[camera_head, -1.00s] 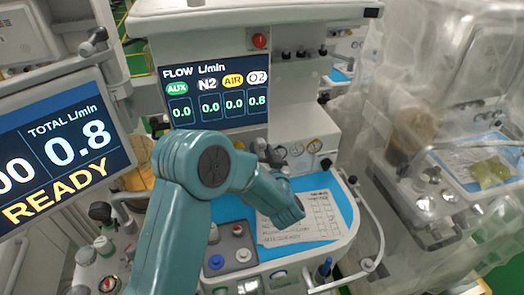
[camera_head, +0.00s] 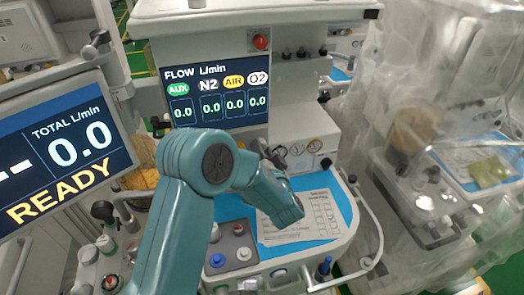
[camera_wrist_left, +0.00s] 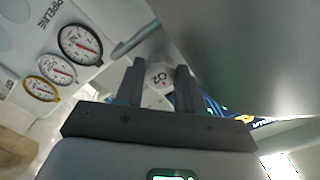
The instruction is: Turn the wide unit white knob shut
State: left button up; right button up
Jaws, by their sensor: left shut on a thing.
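My teal arm stands in front, and the knob itself is hidden there. The flow screen reads 0.0 in every column, O2 included. My right gripper is not in view.
A second screen (camera_head: 66,142) at the left reads total 0.0 and READY. Round pressure gauges (camera_wrist_left: 80,45) lie left of the fingers in the wrist view. A printed sheet (camera_head: 312,215) lies on the blue work surface. A plastic-covered cart (camera_head: 450,130) stands at the right.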

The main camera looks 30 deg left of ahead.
pick_arm(q)
jog(key=shift+r, duration=0.1)
jog(key=o, duration=1)
jog(key=shift+o, duration=0.2)
jog(key=shift+d, duration=0.1)
jog(key=b+v, duration=0.3)
jog(key=v, duration=1.3)
jog(key=shift+s+b, duration=0.15)
jog(key=shift+b, duration=0.15)
jog(key=shift+s+d, duration=0.1)
jog(key=shift+s, duration=0.05)
